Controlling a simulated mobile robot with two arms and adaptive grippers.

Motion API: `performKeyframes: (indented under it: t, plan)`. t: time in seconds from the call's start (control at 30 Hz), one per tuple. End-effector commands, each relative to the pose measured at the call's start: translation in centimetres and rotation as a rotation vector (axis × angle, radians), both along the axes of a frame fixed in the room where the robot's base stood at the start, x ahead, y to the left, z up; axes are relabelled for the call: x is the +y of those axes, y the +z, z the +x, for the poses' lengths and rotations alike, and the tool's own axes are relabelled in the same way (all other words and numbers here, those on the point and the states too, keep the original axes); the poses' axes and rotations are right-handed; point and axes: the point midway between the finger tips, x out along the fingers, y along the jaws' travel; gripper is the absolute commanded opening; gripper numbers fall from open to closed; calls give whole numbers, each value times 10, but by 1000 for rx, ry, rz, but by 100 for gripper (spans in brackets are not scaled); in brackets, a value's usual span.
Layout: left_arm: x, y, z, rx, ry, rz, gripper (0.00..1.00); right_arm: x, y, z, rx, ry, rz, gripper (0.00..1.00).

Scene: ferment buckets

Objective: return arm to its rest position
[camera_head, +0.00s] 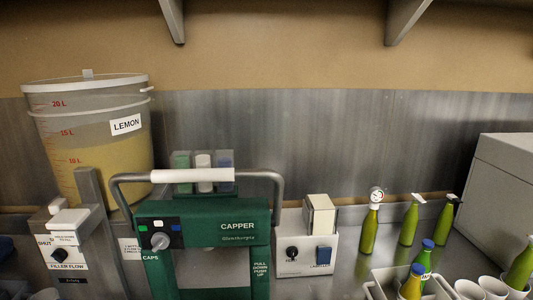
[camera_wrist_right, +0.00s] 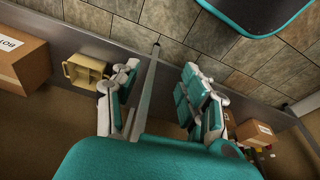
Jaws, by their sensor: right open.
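My right gripper (camera_wrist_right: 160,80) shows in the right wrist view, with its two teal and grey fingers spread wide apart. It is open, and nothing is between the fingers except a grey edge strip seen behind them. It hangs clear of the things around it as far as this view shows. Neither arm nor gripper shows in the head view. My left gripper is in neither view.
The head view shows the lemon bucket (camera_head: 100,165), filler control (camera_head: 64,255), green capper (camera_head: 205,235), a white control box (camera_head: 305,255), several green bottles (camera_head: 369,232) and a grey box (camera_head: 505,180). The wrist view shows a cardboard box (camera_wrist_right: 22,65) and a tan holder (camera_wrist_right: 85,70).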

Motion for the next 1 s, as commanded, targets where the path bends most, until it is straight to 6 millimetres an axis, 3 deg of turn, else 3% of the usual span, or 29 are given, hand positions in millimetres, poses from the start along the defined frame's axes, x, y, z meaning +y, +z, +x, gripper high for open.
performKeyframes:
  t: [0.03,0.2,0.3,0.4,0.5,0.63,1.0]
  plan:
    - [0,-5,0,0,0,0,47,-2,-36,-14,25,3,-4,44]
    - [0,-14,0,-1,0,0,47,-11,-127,-69,68,12,-9,44]
    - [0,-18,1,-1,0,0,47,-17,-165,-106,91,18,-13,44]
    - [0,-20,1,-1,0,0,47,-24,-189,-139,107,22,-15,44]
    - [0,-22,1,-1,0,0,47,-28,-203,-162,115,26,-17,44]
    - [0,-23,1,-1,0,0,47,-31,-209,-176,121,28,-18,44]
    - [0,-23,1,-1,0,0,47,-31,-209,-177,121,28,-18,44]
